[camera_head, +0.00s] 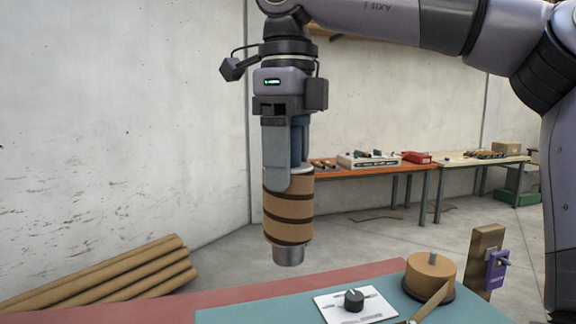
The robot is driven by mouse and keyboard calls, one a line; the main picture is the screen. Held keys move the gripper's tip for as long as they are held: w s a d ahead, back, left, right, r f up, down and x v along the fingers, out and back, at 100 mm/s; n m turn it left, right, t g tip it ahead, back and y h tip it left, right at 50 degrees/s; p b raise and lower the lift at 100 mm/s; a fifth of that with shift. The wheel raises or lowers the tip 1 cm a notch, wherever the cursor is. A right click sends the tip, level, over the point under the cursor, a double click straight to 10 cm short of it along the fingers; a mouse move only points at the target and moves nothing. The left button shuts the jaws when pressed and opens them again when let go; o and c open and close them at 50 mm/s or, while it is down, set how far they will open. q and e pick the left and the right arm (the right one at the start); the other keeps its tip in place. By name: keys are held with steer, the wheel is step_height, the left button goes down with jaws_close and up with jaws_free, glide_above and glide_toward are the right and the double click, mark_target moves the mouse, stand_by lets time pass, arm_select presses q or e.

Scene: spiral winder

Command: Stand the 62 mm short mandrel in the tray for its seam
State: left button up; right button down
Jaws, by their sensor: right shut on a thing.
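My right gripper (289,180) points straight down and is shut on a mandrel (289,255). The mandrel hangs upright above the workbench, wrapped in a brown paper tube (288,212) with dark slanting bands. Its bare metal end shows below the tube. A blue upright part (300,143) shows between the gripper's fingers; I cannot tell whether it belongs to the mandrel or the gripper. The mandrel's size mark cannot be read. No tray for the seam can be clearly made out. My left gripper is not in view.
The workbench has a teal mat (255,315) and a red back strip (180,303). Cardboard tubes (105,282) lie at left.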

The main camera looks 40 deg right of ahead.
steer(key=shift+r+p, duration=0.75)
steer(key=shift+r, duration=1.35)
steer(key=shift+s, duration=0.1)
